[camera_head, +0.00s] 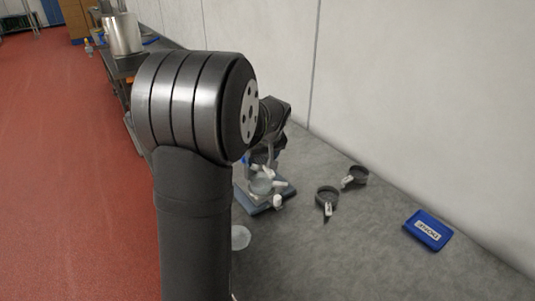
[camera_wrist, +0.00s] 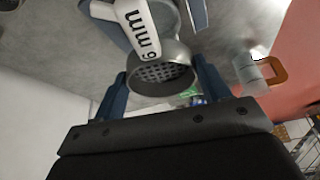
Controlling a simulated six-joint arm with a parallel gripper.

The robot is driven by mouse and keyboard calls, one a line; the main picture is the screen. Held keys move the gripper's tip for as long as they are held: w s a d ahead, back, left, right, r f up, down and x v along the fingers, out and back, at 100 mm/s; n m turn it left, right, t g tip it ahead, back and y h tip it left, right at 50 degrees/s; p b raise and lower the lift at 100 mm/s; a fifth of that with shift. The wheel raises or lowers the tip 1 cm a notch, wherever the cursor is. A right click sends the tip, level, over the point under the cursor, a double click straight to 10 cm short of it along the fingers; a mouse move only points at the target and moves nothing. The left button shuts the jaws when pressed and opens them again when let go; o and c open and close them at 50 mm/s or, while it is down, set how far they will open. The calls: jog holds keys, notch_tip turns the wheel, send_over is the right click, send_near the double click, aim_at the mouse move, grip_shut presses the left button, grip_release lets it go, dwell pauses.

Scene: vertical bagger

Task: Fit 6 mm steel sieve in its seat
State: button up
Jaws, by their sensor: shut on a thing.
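The 6 mm steel sieve (camera_wrist: 162,84) shows in the wrist view as a short grey ring with a perforated plate and a white tag marked "6 mm". My gripper (camera_wrist: 163,78) is shut on it, with a blue finger on either side of the ring. In the head view my arm hides most of the gripper. Beneath it stands a small apparatus with a blue-grey base (camera_head: 258,206) and pale, translucent parts. I cannot make out the sieve's seat, or whether the sieve touches it.
Two dark rings with white tags, a nearer one (camera_head: 327,196) and a farther one (camera_head: 355,177), lie on the grey worktop right of the apparatus. A blue labelled tray (camera_head: 428,230) lies farther right. A pale disc (camera_head: 240,237) lies in front. The wall bounds the back.

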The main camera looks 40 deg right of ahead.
jog(key=shift+f, duration=2.5)
jog(key=shift+f, duration=0.1)
jog(key=shift+f, duration=0.2)
jog(key=shift+f, duration=0.7)
jog(key=o, duration=1.2)
jog(key=shift+o, duration=0.9)
jog(key=shift+v, duration=3.55)
